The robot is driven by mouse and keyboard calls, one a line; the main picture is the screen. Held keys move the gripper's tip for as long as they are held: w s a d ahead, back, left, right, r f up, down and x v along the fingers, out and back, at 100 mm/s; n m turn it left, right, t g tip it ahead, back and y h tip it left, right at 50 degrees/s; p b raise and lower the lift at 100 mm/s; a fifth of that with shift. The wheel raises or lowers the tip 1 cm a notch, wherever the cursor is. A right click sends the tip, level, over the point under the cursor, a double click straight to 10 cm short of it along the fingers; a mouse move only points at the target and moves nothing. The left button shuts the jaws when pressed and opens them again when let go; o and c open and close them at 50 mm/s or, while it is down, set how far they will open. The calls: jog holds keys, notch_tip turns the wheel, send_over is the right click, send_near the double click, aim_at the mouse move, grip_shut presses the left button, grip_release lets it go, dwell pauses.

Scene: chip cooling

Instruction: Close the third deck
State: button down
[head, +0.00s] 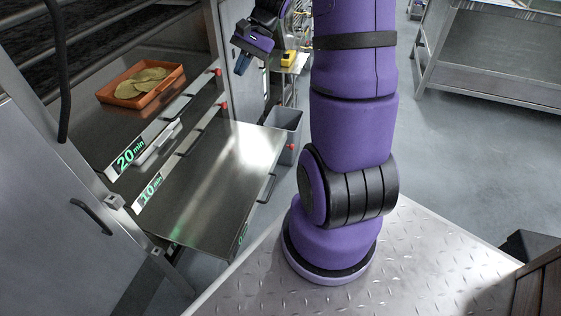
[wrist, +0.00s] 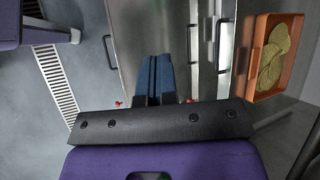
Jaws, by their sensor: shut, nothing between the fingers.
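The third deck (head: 215,190) is a flat metal shelf, the lowest one visible, pulled out well past the two decks above it. Its dark handle (head: 267,187) is on the front edge, beside a partly visible green label. In the wrist view the third deck (wrist: 128,35) lies below the fingers, with its handle (wrist: 109,52) to their left. My gripper (head: 243,62) is raised near the far end of the rack, apart from the handle. Its blue fingers (wrist: 153,62) are together and empty.
The "10 min" (head: 149,193) and "20 min" (head: 130,156) decks sit further in. An orange tray (head: 119,98) of chips is on the upper deck. A grey bin (head: 287,128) stands beyond the third deck. Open floor (head: 470,160) lies to the right.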

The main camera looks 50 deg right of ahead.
jog(key=s+d+f+m+t+y, duration=0.1)
jog(key=d+f+m+t, duration=0.3)
jog(key=d+f, duration=0.55)
jog(key=s+d+f+m+t+y, duration=0.15)
jog(key=d+f+m, duration=0.45)
jog(key=f, duration=0.7)
jog(key=s+d+f+m+t+h, duration=0.1)
jog(key=s+d+f+m+t, duration=0.15)
jog(key=f, duration=0.35)
jog(key=s+d+f+m+t, duration=0.1)
jog(key=s+d+f+m, duration=0.15)
jog(key=f, duration=0.35)
jog(key=m+t+h, duration=0.3)
jog(key=m, duration=0.2)
send_near(274, 160)
jog(key=x, duration=0.3)
jog(key=f+x, duration=0.1)
jog(key=x, duration=0.1)
jog(key=shift+w, duration=0.3)
jog(key=shift+w+a, duration=0.3)
jog(key=shift+w, duration=0.4)
jog(key=shift+w, duration=0.1)
